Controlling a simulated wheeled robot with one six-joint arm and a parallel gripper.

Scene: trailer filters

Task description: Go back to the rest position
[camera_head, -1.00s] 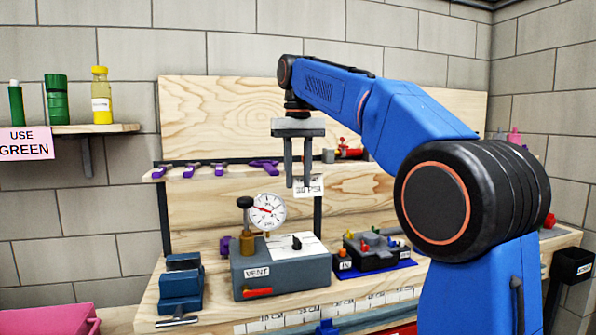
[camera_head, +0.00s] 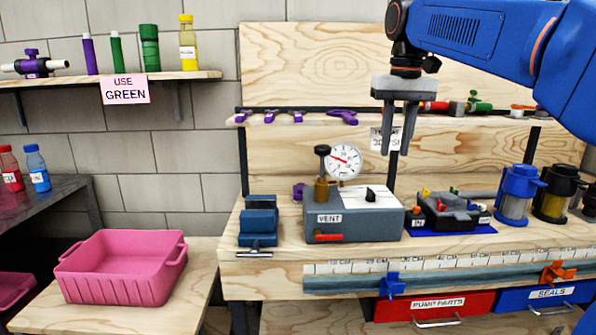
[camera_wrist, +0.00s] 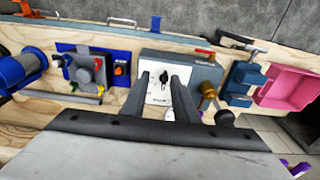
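My gripper (camera_head: 396,150) hangs from my blue arm, fingers pointing down, in front of the bench's back panel. Its two grey fingers are apart with nothing between them. In the wrist view my gripper (camera_wrist: 165,72) shows its fingers over the grey vent box (camera_wrist: 213,72), whose white plate and black knob lie beyond the gap. In the head view the vent box (camera_head: 350,222) stands on the bench below and left of my gripper, with a round gauge (camera_head: 344,160) behind it. My gripper is clear of both.
A blue vise (camera_head: 258,222) and a black valve block (camera_head: 447,212) flank the vent box. Blue and black filter housings (camera_head: 518,195) stand at right. A pink bin (camera_head: 115,285) is at lower left. A tool rail (camera_head: 300,122) runs behind my gripper. Bottles stand on the left shelf (camera_head: 60,80).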

